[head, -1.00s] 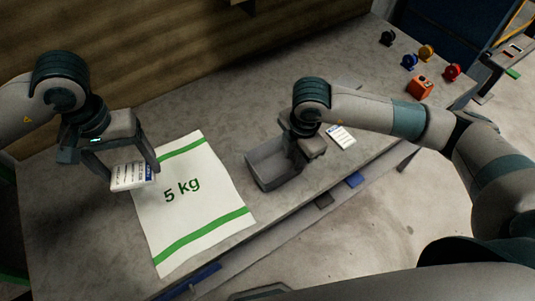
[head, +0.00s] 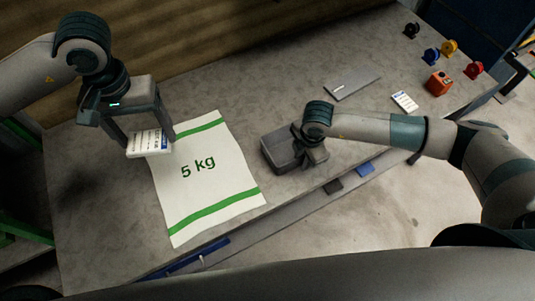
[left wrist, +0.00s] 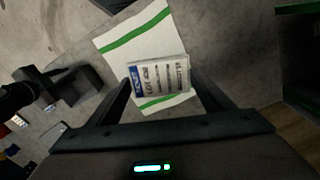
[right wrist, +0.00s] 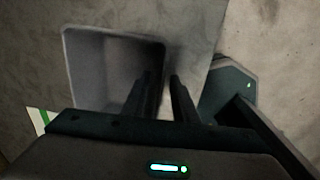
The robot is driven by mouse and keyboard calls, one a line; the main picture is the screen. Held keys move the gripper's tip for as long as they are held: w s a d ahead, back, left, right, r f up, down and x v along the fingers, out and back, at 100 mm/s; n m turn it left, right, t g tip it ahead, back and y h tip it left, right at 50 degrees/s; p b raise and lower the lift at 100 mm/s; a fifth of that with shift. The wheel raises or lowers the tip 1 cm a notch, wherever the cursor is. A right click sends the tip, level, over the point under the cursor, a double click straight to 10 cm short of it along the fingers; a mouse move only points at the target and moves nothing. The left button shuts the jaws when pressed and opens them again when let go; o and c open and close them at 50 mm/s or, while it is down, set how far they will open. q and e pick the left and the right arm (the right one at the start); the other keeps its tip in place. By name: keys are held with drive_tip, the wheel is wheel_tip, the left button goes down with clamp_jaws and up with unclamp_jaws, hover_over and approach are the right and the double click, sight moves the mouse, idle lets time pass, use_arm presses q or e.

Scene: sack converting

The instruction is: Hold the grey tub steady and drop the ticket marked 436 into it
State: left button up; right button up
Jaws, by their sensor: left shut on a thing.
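A ticket (head: 147,142) with a blue end band is in my left gripper (head: 146,140), which is shut on it above the printed sack. The ticket (left wrist: 159,77) also shows in the left wrist view, where its number is too small to read surely. The grey tub (head: 278,153) stands on the table right of the sack. My right gripper (head: 312,160) is at the tub's right wall. In the right wrist view its close-set fingers (right wrist: 161,85) straddle the wall of the tub (right wrist: 95,65). Whether they press on it is unclear. The tub's inside looks empty there.
A white sack marked 5 kg (head: 198,168) lies flat under my left gripper. Another ticket (head: 404,101) and a grey plate (head: 352,86) lie further back. An orange box (head: 438,83) and several coloured rolls (head: 449,47) stand at the far right.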

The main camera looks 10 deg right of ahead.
use_arm(q)
drive_tip(key=shift+r, duration=0.45)
use_arm(e)
drive_tip(key=shift+w+f, duration=0.1)
drive_tip(key=shift+f, duration=1)
clamp_jaws()
unclamp_jaws()
drive_tip(key=shift+r, duration=0.1)
wheel_tip(320, 180, up, 12)
drive_tip(key=s, duration=0.1)
drive_tip(key=shift+d, duration=0.15)
idle(0.4)
